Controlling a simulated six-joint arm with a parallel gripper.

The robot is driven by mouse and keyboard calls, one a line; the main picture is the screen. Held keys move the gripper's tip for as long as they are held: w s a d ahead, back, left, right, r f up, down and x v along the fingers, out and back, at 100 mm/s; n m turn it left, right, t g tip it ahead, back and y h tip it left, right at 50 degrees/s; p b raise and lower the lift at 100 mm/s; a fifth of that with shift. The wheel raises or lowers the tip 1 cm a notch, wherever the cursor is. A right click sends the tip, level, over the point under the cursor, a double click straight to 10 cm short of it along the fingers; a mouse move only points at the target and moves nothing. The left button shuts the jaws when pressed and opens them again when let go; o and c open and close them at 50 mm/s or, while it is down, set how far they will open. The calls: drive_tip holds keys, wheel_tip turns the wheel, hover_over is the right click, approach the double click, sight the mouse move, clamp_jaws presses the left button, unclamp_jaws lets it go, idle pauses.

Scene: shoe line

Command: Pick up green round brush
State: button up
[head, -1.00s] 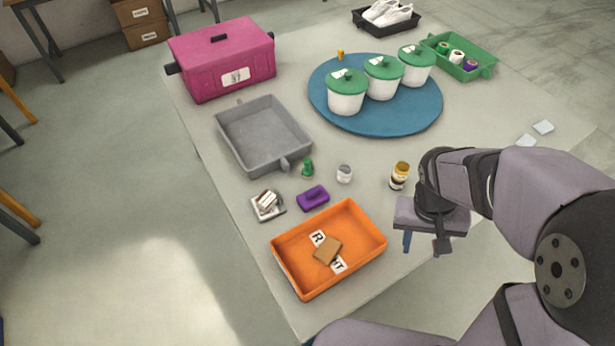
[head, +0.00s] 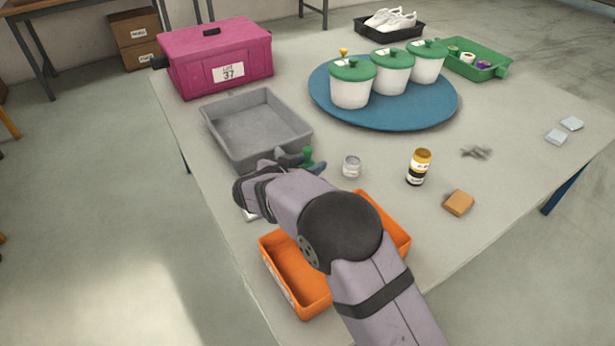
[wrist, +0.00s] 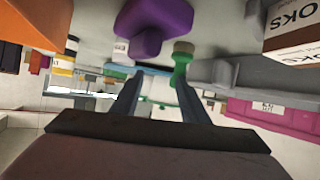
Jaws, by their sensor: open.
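The green round brush (head: 308,156) stands upright on the table, just in front of the grey tray, in the head view. In the wrist view its green handle and olive-coloured end (wrist: 181,63) show just beyond my right-hand fingertip. My gripper (head: 304,163) is open, low over the table with its fingers close around or beside the brush; I cannot tell whether they touch it. Both fingers (wrist: 158,92) show in the wrist view with nothing clamped between them. A purple brush (wrist: 156,25) lies close by in the wrist view; my arm hides it in the head view.
The grey tray (head: 212,132) is just behind my gripper, and an orange tray (head: 283,288) is partly under my arm. White pots stand on a blue disc (head: 440,112).

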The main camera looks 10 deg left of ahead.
sight(308, 157)
drive_tip(key=a, duration=0.3)
drive_tip(key=shift+f+t+y, duration=0.3)
drive_tip(key=shift+f+t, duration=0.1)
drive_tip(key=shift+x, duration=3.75)
drive_tip(key=shift+a, duration=0.15)
clamp_jaws()
